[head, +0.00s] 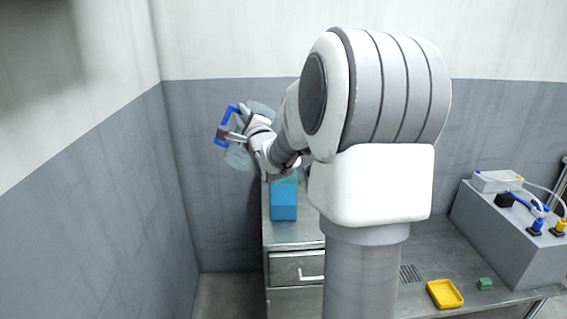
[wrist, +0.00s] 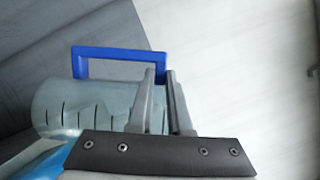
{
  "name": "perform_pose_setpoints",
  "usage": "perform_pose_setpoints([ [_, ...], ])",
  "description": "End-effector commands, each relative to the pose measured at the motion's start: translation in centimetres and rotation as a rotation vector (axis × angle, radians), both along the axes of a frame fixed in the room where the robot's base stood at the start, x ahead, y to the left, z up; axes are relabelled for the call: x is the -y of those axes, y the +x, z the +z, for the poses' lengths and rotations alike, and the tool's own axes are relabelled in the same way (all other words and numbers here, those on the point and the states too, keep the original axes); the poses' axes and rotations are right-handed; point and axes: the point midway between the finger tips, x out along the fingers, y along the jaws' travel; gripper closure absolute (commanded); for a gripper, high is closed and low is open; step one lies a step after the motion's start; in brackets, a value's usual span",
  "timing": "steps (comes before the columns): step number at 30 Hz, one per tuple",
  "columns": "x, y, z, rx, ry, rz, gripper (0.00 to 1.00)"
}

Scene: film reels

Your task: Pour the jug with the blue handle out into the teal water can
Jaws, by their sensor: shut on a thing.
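The jug with the blue handle is a clear, marked vessel (wrist: 90,108) lying well tilted in the wrist view. Its blue handle (wrist: 118,52) runs along the top there, and the handle also shows in the head view (head: 229,115). My gripper (wrist: 161,72) is shut on the handle, with one end of it between the fingertips. In the head view my gripper (head: 224,133) holds the jug in the air, up and left of the teal water can (head: 284,202). The can stands upright on the metal bench; its top is partly hidden by my arm.
The metal bench (head: 290,233) has a drawer below. Right of my arm are a yellow tray (head: 445,294), a small green block (head: 485,284) and a grey box with cables (head: 520,235). Walls stand close behind and at left. A blue patch (wrist: 40,163) at the wrist view's lower left is unclear.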

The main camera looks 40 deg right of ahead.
Motion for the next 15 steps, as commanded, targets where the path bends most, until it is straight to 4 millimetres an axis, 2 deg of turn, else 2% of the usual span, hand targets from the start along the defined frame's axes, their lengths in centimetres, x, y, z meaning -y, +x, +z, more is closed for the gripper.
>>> perform_pose_setpoints([
  [11,-0.07,0.03,0.2,-0.007,-0.018,0.0,1.0],
  [15,-0.05,0.03,0.59,-0.04,-0.083,0.0,1.0],
])
